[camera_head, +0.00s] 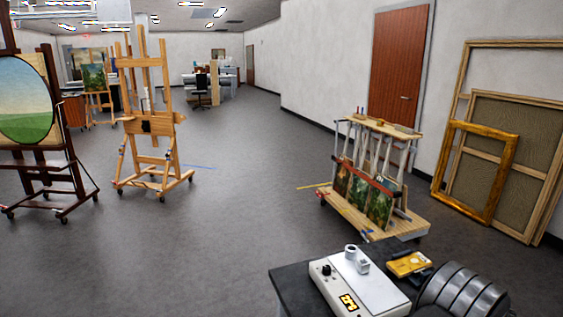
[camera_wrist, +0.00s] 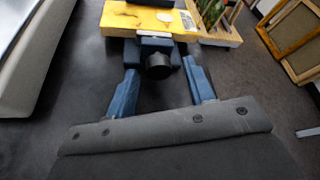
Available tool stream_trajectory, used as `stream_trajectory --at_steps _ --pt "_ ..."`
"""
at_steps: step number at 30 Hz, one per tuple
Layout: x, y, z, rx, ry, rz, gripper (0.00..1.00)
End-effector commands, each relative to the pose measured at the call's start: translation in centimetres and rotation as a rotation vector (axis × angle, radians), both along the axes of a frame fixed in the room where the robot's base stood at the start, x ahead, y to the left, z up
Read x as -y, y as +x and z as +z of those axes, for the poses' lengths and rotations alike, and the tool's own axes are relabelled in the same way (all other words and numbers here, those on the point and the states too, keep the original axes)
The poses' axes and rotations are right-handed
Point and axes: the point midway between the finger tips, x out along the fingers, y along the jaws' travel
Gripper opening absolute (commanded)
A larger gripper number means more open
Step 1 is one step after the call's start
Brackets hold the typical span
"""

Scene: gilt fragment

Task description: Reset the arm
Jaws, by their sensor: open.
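My gripper (camera_wrist: 160,68) shows in the wrist view with its two blue fingers spread apart. A small dark blue and black piece with a round black end (camera_wrist: 158,66) appears between and just beyond the fingertips. I cannot tell whether a finger touches it. Beyond it lies a yellow-gold piece (camera_wrist: 145,19) with a brown mark, with a pale patch at its right end. The yellow-gold piece also shows in the head view (camera_head: 408,263), on the dark table (camera_head: 290,283). In the head view my grey arm hides part of the table.
A white device with a lit yellow display (camera_head: 358,285) stands left of the yellow-gold piece. A wheeled wooden rack with paintings (camera_head: 375,185) stands behind the table. Frames (camera_head: 480,175) lean on the right wall. Easels (camera_head: 150,115) stand at left; the middle floor is clear.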

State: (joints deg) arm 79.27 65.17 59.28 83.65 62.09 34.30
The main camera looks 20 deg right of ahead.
Motion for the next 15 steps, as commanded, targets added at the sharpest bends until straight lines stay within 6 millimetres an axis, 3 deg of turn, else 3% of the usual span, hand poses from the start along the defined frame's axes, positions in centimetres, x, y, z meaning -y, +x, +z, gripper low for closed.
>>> stream_trajectory --at_steps 8,15 --pt "0.1 0.0 0.0 -0.003 0.173 0.000 0.49" --pt "-0.4 -4.8 1.9 -0.001 0.171 -0.003 0.49"
